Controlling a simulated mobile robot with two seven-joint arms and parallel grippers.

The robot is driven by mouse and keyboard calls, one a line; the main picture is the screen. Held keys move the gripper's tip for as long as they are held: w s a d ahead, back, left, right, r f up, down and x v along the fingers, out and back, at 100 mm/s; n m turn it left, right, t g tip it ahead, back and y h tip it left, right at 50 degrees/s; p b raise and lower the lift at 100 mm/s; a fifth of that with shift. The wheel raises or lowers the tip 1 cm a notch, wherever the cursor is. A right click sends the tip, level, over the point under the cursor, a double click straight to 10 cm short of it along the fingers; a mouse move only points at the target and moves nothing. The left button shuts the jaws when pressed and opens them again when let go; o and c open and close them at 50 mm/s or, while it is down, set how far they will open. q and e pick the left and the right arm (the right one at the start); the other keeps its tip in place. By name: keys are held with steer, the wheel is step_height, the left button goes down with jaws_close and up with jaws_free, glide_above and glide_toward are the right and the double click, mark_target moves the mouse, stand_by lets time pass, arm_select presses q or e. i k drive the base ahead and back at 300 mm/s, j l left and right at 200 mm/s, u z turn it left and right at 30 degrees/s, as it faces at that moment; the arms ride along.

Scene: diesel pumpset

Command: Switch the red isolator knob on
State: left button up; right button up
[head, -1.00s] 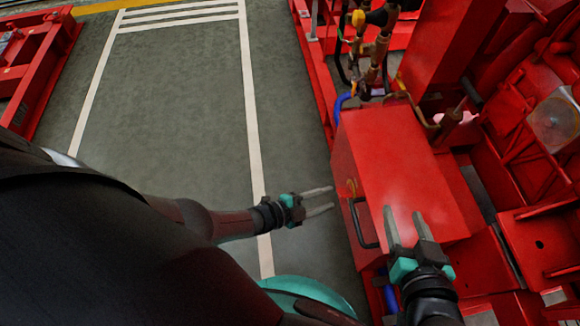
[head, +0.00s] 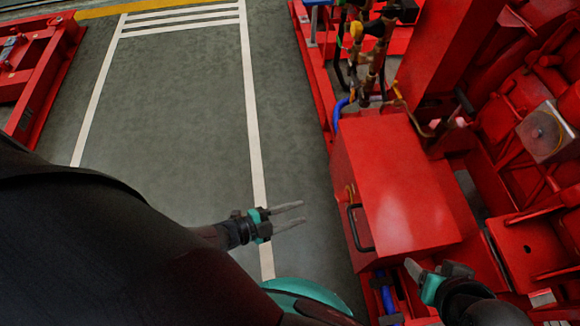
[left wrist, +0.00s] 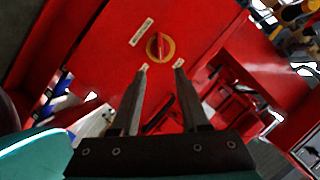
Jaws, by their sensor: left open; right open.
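The red isolator knob (left wrist: 160,46) shows in the left wrist view, with a yellow ring around it on the red box face, just beyond my fingertips and between their lines. In the head view the knob (head: 349,193) is small at the left side of the red box (head: 400,185). My left gripper (head: 303,214) is open and empty, left of the box and pointing at it; it also shows in the left wrist view (left wrist: 161,68). My right gripper (head: 428,268) is at the box's near right corner, open, seen partly edge-on.
A black handle (head: 358,228) stands out from the box's left side near the knob. Pipes and hoses (head: 365,50) rise behind the box. Red machinery (head: 530,130) fills the right. The grey floor (head: 190,120) on the left is clear.

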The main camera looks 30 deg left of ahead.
mark_target(344, 197)
steer(key=j+z, duration=0.4)
steer(key=i+j+z, duration=0.1)
steer(key=z, duration=0.25)
steer(key=j+z, duration=0.4)
